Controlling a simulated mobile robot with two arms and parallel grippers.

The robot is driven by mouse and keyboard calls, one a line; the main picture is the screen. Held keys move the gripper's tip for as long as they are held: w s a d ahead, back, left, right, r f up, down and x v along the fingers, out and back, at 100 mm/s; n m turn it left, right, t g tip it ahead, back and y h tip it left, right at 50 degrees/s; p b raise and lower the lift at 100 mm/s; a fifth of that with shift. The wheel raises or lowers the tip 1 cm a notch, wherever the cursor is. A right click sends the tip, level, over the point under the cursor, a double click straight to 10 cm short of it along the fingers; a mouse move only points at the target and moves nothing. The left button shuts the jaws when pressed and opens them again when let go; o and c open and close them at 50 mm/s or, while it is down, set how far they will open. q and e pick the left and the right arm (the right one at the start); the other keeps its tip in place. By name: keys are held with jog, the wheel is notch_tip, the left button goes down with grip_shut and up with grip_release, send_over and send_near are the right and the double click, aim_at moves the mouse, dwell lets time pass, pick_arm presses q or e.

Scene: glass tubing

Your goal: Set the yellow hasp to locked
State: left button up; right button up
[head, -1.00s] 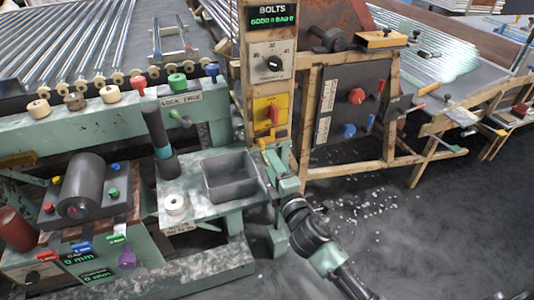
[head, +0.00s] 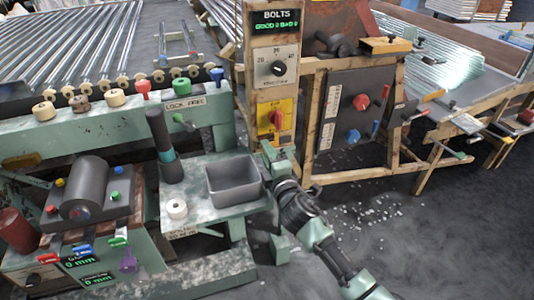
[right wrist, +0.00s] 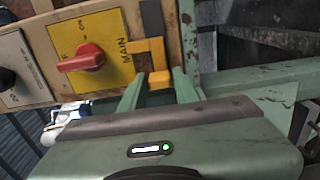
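The yellow hasp (right wrist: 150,47) shows in the right wrist view as a bent yellow bar at the right edge of the yellow MAIN panel (right wrist: 92,52). A small yellow block at its lower end lies between my right gripper's green fingers (right wrist: 158,88). The fingers are apart, with visible gaps on both sides of the block; contact is not seen. In the head view my right gripper (head: 273,158) is just below the yellow panel (head: 273,121), and the hasp is too small to make out. A red knob (right wrist: 81,58) sits on the panel. My left gripper is not in view.
A grey bin (head: 234,181) on the green bench is close left of my right gripper. A wooden post carries the BOLTS display (head: 277,22) and a black dial (head: 278,68). A dark panel with a red knob (head: 361,102) stands right. Floor at lower right is mostly clear.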

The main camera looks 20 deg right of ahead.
grip_shut()
